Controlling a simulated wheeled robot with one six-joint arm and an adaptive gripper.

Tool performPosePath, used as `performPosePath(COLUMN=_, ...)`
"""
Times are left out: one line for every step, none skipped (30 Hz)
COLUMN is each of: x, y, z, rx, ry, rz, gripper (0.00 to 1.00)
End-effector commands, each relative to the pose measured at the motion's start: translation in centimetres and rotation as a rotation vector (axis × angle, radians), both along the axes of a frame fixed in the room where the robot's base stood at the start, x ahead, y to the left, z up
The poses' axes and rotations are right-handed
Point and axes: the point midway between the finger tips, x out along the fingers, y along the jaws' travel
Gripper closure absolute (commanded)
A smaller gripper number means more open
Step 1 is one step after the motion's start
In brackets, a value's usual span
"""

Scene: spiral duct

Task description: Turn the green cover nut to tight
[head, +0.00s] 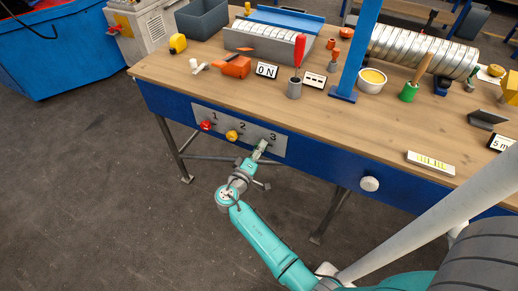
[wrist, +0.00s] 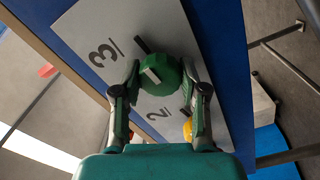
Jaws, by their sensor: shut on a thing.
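The green cover nut (wrist: 165,82) sits on a grey panel (wrist: 85,30) beside the number 3 in the wrist view. It is a round, faceted green piece with a pale bar across its face. A dark mark lies on the panel beside its rim. My gripper (wrist: 160,78) has one finger on each side of the nut and is shut on it. In the head view my gripper (head: 261,149) reaches the panel below the 3, and it largely hides the nut there.
A red knob (head: 206,125) at 1 and a yellow knob (head: 232,135) at 2 sit left of my gripper on the same panel. A white round knob (head: 369,184) is farther right on the blue bench front. The wooden benchtop (head: 340,125) above holds several tools and parts.

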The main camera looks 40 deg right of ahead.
Motion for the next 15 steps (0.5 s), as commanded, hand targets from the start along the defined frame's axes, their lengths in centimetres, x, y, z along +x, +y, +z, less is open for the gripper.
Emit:
performPosePath(x=-0.08, y=0.00, z=-0.15, rx=0.003, ry=0.000, rz=-0.001, gripper=0.92)
performPosePath(x=-0.08, y=0.00, z=-0.15, rx=0.003, ry=-0.002, rz=-0.001, gripper=0.92)
performPosePath(x=-0.09, y=0.00, z=-0.15, rx=0.004, ry=-0.003, rz=-0.001, gripper=0.92)
performPosePath(x=-0.09, y=0.00, z=-0.15, rx=0.004, ry=-0.003, rz=-0.001, gripper=0.92)
performPosePath(x=-0.09, y=0.00, z=-0.15, rx=0.004, ry=-0.003, rz=-0.001, gripper=0.92)
performPosePath(x=-0.09, y=0.00, z=-0.15, rx=0.004, ry=-0.003, rz=-0.001, gripper=0.92)
performPosePath(x=-0.08, y=0.00, z=-0.16, rx=0.004, ry=-0.003, rz=-0.001, gripper=0.92)
performPosePath(x=-0.09, y=0.00, z=-0.17, rx=0.004, ry=-0.003, rz=-0.001, gripper=0.92)
performPosePath(x=-0.09, y=0.00, z=-0.17, rx=0.004, ry=-0.003, rz=-0.001, gripper=0.92)
performPosePath(x=-0.09, y=0.00, z=-0.17, rx=0.004, ry=-0.003, rz=-0.001, gripper=0.92)
performPosePath(x=-0.09, y=0.00, z=-0.17, rx=0.004, ry=-0.002, rz=-0.001, gripper=0.92)
performPosePath(x=-0.09, y=0.00, z=-0.17, rx=0.004, ry=-0.002, rz=-0.001, gripper=0.92)
performPosePath(x=-0.10, y=0.00, z=-0.18, rx=0.004, ry=-0.002, rz=-0.001, gripper=0.50)
performPosePath(x=-0.10, y=0.00, z=-0.17, rx=0.004, ry=-0.002, rz=-0.001, gripper=0.42)
performPosePath(x=-0.08, y=0.00, z=-0.16, rx=0.004, ry=-0.002, rz=-0.001, gripper=0.32)
